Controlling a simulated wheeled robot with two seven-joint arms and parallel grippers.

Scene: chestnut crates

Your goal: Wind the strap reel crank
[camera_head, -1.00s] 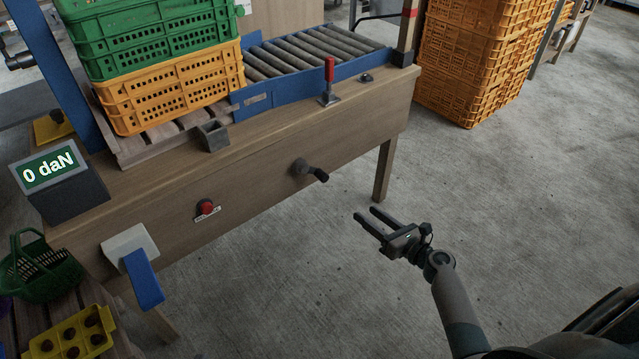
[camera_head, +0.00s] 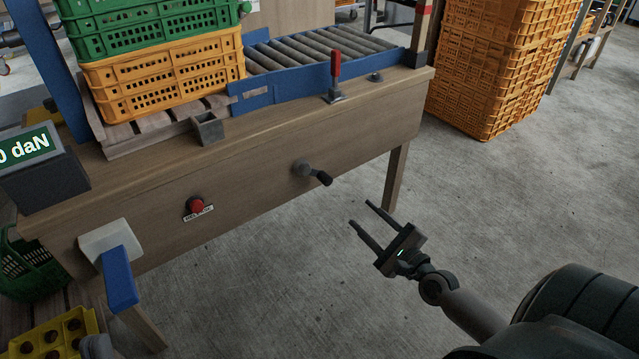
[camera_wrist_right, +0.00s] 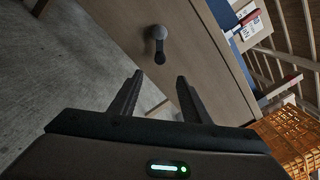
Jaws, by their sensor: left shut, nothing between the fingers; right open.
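The crank (camera_head: 312,173) sticks out of the front panel of the wooden bench (camera_head: 270,185). It has a grey hub and arm and a dark knob pointing down and to the right. My right gripper (camera_head: 360,213) is open and empty, below and to the right of the crank, apart from it. In the right wrist view the crank (camera_wrist_right: 156,42) hangs ahead of the open fingers (camera_wrist_right: 160,78). The display (camera_head: 32,160) on the bench is partly cut off and reads "0 daN". My left gripper does not show.
A red button (camera_head: 196,204) sits left of the crank, and a red-handled lever (camera_head: 335,75) stands above on the bench top. A blue lever (camera_head: 119,280) juts out at the left. Orange crates (camera_head: 490,70) stand behind right. Floor right of the bench is clear.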

